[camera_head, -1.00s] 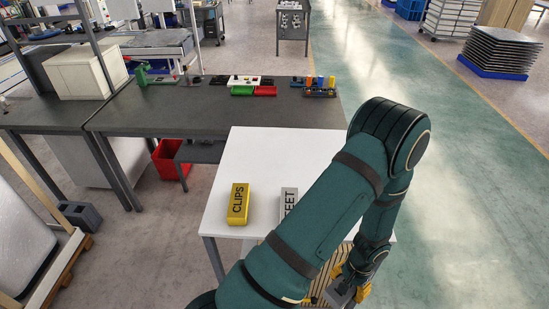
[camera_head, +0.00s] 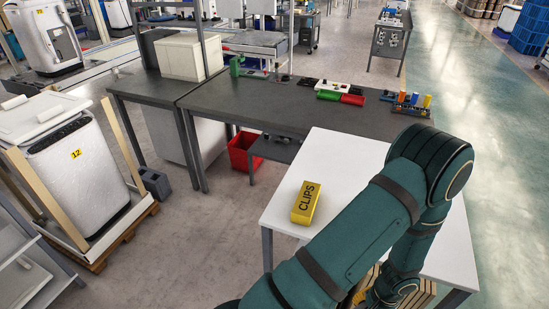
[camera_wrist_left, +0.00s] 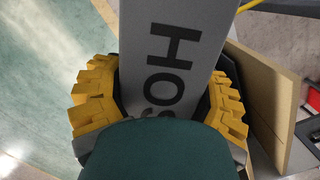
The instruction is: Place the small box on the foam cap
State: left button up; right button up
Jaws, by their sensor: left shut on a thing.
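My left gripper (camera_wrist_left: 158,85) is shut on a grey box (camera_wrist_left: 168,30) with large dark letters, partly readable as "HOS". Its yellow-padded fingers press on both sides of the box, and my teal arm link covers the near end. In the head view my left arm reaches over the white table and hides most of the gripper and the box. A white, foam-like cap (camera_head: 42,112) tops a tall white container at the left; I cannot tell for sure that it is the foam cap. My right gripper is not in view.
A yellow box marked "CLIPS" (camera_head: 306,203) lies on the white table (camera_head: 340,160). A dark workbench (camera_head: 240,105) stands behind, with small coloured parts. The white container (camera_head: 80,180) stands on a wooden pallet with upright posts. Open floor (camera_head: 185,235) lies between pallet and table.

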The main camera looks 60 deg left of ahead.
aim_at(33, 111)
jog(key=u, duration=2.7)
jog(key=i+j+u, duration=0.1)
jog(key=i+u, duration=0.15)
jog(key=i, duration=0.25)
jog(key=i+u, duration=0.25)
jog(key=i, duration=0.25)
jog(key=i+l, duration=0.1)
jog(key=i, duration=1.15)
